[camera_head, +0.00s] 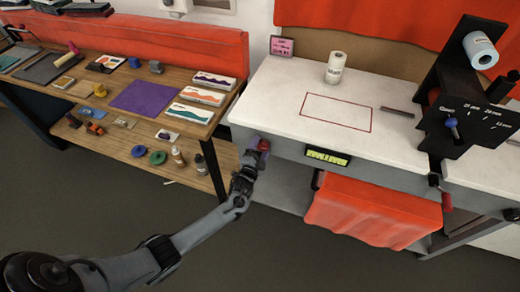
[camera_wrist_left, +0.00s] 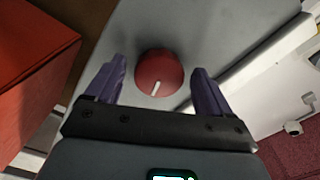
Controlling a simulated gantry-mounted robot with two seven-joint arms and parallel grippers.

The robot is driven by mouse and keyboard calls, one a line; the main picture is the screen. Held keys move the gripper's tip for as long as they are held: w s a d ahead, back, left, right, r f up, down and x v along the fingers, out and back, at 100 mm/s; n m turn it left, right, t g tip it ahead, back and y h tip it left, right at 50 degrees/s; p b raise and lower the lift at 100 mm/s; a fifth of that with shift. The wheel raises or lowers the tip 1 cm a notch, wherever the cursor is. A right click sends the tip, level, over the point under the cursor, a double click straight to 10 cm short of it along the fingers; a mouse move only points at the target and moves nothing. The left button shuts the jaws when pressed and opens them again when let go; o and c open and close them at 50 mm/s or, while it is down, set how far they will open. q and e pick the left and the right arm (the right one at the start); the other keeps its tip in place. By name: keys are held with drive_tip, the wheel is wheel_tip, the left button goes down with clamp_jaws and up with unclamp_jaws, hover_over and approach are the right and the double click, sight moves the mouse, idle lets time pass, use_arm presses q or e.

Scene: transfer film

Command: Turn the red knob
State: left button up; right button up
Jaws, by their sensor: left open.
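The red knob (camera_wrist_left: 160,72) is round with a white pointer line and sits on a grey panel. In the left wrist view the line points down and slightly left. My left gripper (camera_wrist_left: 157,88) is open, with one purple finger on each side of the knob and gaps between. In the head view the left gripper (camera_head: 252,152) is at the left end of the white table's grey front panel, and the red knob (camera_head: 264,145) shows partly beside it. My right gripper does not show.
A green-lit display (camera_head: 327,157) is on the panel right of the knob. A white worktop (camera_head: 275,100) bears a roll (camera_head: 335,68) and a black machine (camera_head: 460,120). A wooden shelf bench (camera_head: 120,85) stands left. Red cloth (camera_head: 370,212) hangs below the worktop.

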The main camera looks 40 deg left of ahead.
use_arm(q)
drive_tip(key=p+v, duration=0.2)
drive_tip(key=v, duration=0.8)
drive_tip(key=shift+s, duration=0.35)
